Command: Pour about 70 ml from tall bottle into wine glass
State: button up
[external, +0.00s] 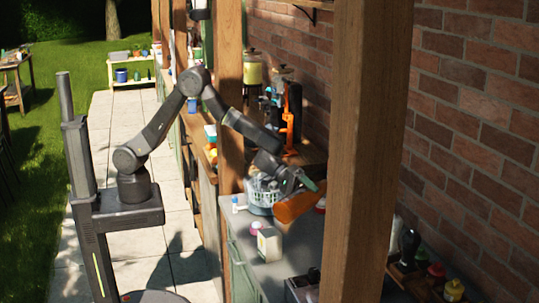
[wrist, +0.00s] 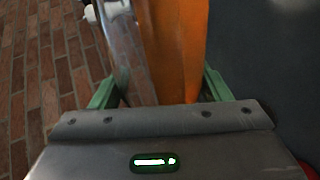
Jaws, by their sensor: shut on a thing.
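The tall bottle, orange (external: 297,206), is in my gripper (external: 308,187) above the grey counter in the external view. It is tilted far over, close to lying flat. In the wrist view the orange bottle (wrist: 178,50) is between the green fingers of my gripper (wrist: 160,92), which is shut on it. A pale, see-through shape lies along the bottle's left side there; I cannot tell what it is. I cannot make out the wine glass in either view; the wooden post hides part of the counter. No liquid stream can be seen.
A white basket (external: 262,196) stands on the counter (external: 247,222) just behind the bottle. A pale carton (external: 270,243) and a pink-topped item (external: 256,229) stand in front. A wooden post (external: 365,150) and brick wall (external: 465,130) bound the right. Several small jars line the lower right.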

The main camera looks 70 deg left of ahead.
jog(key=shift+r+n, duration=0.3)
jog(key=shift+r, duration=0.3)
jog(key=shift+r+g, duration=0.3)
jog(key=shift+f, duration=0.1)
dwell(0.8)
